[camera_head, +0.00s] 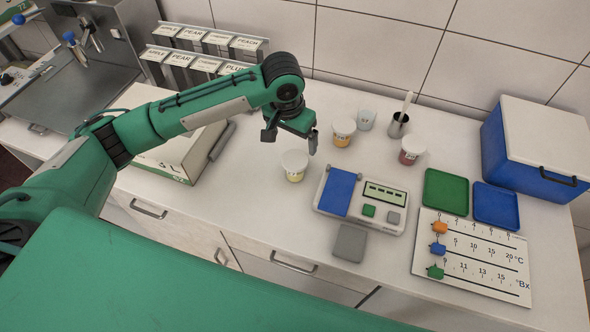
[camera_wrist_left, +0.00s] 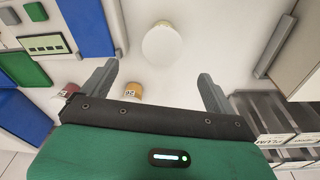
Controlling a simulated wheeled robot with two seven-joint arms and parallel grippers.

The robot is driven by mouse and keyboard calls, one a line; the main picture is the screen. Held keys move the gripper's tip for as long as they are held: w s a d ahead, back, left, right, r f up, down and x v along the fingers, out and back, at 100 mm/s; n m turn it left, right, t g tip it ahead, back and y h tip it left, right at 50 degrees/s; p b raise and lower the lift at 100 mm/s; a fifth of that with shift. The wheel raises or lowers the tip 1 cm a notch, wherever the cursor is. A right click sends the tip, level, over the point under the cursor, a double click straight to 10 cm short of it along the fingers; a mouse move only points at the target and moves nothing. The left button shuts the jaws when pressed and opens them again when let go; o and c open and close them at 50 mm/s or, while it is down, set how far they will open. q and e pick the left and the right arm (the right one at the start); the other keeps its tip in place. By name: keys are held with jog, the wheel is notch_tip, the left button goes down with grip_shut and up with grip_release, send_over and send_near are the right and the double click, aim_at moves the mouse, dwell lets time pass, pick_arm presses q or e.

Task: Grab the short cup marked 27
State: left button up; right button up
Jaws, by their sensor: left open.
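Several short cups stand on the white counter, and I cannot read 27 on any of them. One pale-lidded cup with yellow contents (camera_head: 294,167) is nearest my left gripper (camera_head: 291,139). Its round top (camera_wrist_left: 161,45) shows in the left wrist view, beyond the fingertips. An orange cup (camera_head: 343,132), a pale cup (camera_head: 365,120) and a dark red cup (camera_head: 411,150) stand farther right. The left wrist view shows the orange cup (camera_wrist_left: 133,91) beside one finger, its label too small to read surely. My left gripper (camera_wrist_left: 157,78) is open, empty and above the counter.
A metal beaker with a spoon (camera_head: 398,125) stands behind the red cup. A scale-like device with a blue pad (camera_head: 360,198) lies in front of the cups. A box (camera_head: 175,152) is at left, a blue cooler (camera_head: 535,150) at right. Green and blue trays (camera_head: 446,192) lie nearby.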

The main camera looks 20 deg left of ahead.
aim_at(295, 160)
pick_arm(q)
jog(key=f, duration=0.2)
jog(key=w+f+p, duration=0.1)
jog(key=f, duration=0.2)
jog(key=f+p, duration=0.1)
jog(key=f, duration=0.1)
jog(key=shift+w+a+f, duration=0.3)
jog(key=shift+f, duration=0.05)
jog(key=shift+d+f, duration=0.1)
jog(key=shift+f, duration=0.15)
jog(key=f, duration=0.1)
jog(key=f+p, duration=0.2)
jog(key=shift+d+f, duration=0.25)
jog(key=shift+d, duration=0.05)
jog(key=shift+w+f, duration=0.1)
jog(key=shift+f, duration=0.5)
jog(key=c, duration=1)
jog(key=shift+c, duration=0.5)
jog(key=shift+r, duration=0.1)
